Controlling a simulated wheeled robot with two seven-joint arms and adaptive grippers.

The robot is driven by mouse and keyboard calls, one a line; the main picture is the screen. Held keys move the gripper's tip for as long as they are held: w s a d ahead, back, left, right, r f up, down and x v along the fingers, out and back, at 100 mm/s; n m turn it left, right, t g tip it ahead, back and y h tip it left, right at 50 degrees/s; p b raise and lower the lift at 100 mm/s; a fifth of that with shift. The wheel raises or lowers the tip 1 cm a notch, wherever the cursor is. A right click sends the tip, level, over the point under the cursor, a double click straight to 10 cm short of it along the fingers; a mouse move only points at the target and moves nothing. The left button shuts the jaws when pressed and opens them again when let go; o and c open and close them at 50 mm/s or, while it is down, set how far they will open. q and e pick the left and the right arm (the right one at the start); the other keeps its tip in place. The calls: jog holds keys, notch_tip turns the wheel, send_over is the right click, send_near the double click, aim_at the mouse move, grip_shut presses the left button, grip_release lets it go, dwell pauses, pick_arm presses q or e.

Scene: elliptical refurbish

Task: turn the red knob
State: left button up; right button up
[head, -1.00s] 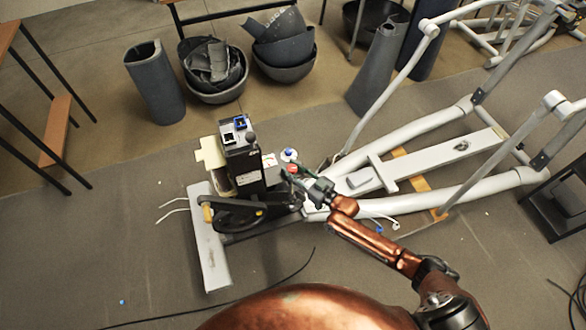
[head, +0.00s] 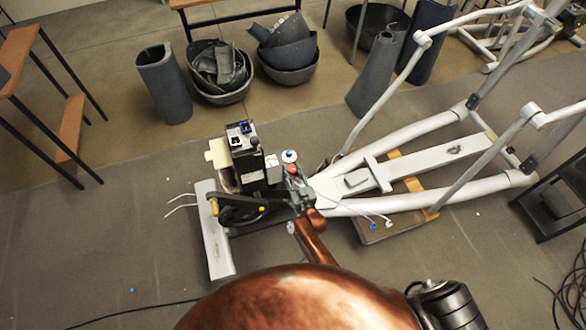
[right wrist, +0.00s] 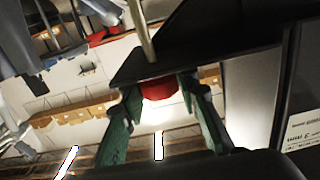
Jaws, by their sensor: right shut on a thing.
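The red knob (head: 292,169) sits on the front frame of the grey elliptical machine (head: 460,150), beside a black upright housing (head: 246,165). My right gripper (head: 295,179) is at the knob, reaching up to it from below in the head view. In the right wrist view the red knob (right wrist: 159,90) shows between the two green fingers (right wrist: 160,100), under a dark plate. The gripper is shut on the knob. Part of the knob is hidden by the fingers and plate. My left gripper is not in view.
A white disc with a blue top (head: 289,156) stands just behind the red knob. A black flywheel part (head: 240,209) lies to the left. Loose white cables (head: 378,216) lie to the right. Tubs of scrap (head: 218,72) stand at the back.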

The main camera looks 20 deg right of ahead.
jog(key=shift+h, duration=0.3)
jog(key=o, duration=1.1)
jog(key=shift+o, duration=0.2)
